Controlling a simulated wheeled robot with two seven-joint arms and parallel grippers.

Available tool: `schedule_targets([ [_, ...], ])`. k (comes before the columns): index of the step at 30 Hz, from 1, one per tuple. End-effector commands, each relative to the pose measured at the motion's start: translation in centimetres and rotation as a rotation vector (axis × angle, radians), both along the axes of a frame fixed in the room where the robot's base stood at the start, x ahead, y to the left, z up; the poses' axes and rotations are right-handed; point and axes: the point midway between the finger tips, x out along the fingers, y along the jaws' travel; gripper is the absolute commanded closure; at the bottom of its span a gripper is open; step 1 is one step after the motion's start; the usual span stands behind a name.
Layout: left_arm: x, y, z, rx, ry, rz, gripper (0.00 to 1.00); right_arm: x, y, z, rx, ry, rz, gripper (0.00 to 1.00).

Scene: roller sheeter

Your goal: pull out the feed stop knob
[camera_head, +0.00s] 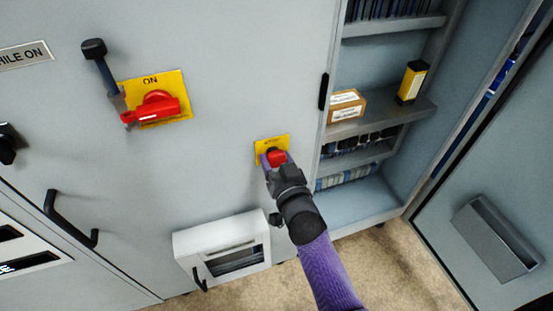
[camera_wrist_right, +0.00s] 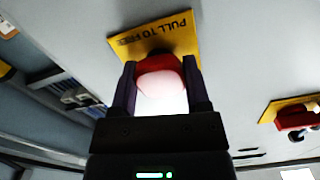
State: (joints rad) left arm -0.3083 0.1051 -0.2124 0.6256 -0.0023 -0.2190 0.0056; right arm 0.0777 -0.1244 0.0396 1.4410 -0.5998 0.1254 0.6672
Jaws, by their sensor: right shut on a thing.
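The feed stop knob (camera_head: 276,158) is a red round knob on a yellow plate (camera_head: 264,144) on the grey cabinet front. In the right wrist view the knob (camera_wrist_right: 158,76) sits between the two fingers, and its yellow plate (camera_wrist_right: 150,35) reads "PULL TO FREE". My right gripper (camera_head: 272,161) is shut on the knob, with one finger on each side of it. Whether the knob stands in or out from the plate cannot be told. My left gripper is not in view.
A white box (camera_head: 222,246) with a window sits below.

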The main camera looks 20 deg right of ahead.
Motion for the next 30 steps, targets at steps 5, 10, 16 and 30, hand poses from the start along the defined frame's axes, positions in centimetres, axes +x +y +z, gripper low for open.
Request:
schedule_targets([
  [5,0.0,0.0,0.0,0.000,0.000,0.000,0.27,0.0,0.0,0.0,0.000,0.000,0.000,1.00],
  [10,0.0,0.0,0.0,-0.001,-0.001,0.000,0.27,0.0,0.0,0.0,0.000,0.000,0.000,1.00],
  [16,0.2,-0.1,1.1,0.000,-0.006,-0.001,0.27,-1.0,0.0,0.3,0.001,0.002,-0.001,1.00],
  [30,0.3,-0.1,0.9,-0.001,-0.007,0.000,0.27,-1.1,0.0,0.0,0.000,0.001,0.000,0.04],
])
